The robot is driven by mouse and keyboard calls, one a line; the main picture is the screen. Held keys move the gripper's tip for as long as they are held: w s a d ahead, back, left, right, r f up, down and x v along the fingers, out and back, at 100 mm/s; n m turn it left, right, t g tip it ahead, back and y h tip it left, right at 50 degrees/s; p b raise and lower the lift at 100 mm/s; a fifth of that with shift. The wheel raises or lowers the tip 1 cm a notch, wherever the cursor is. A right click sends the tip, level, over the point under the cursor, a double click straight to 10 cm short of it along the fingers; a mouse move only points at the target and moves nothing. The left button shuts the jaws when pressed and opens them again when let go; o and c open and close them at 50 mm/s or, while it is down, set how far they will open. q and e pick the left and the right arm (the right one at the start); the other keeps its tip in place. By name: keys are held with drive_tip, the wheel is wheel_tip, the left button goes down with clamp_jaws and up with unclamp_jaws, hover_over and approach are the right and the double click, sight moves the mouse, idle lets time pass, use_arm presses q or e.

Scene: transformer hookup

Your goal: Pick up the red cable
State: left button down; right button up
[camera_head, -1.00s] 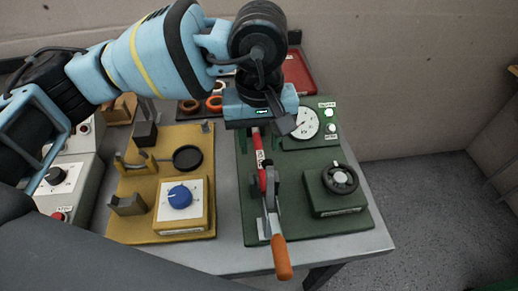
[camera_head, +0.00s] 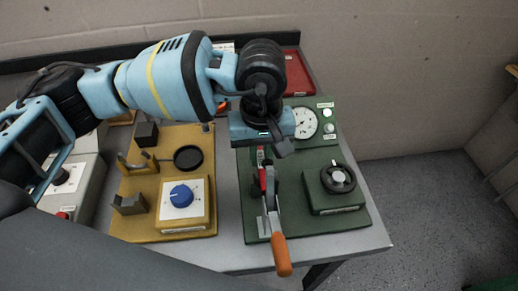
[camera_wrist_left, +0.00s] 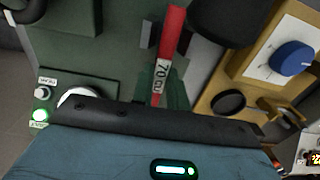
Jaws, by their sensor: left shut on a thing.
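The red cable (camera_head: 263,180) lies at the left side of the green board (camera_head: 300,226), with its near part at a toggle clamp with an orange handle (camera_head: 281,256). In the left wrist view the red cable (camera_wrist_left: 170,35) carries a white "70" label and runs under the gripper body. My left gripper (camera_head: 265,148) is over the far part of the cable and shut on it. Its fingertips are mostly hidden by the gripper body. My right gripper is not in view.
A yellow board (camera_head: 165,228) with a blue knob (camera_head: 181,196) and dark holders is on the left. The green board carries a white gauge (camera_head: 304,122) and a black knob (camera_head: 338,179). A red tray (camera_head: 297,72) is at the back.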

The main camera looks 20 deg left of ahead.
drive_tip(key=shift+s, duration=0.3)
use_arm(q)
drive_tip(key=shift+r, duration=0.15)
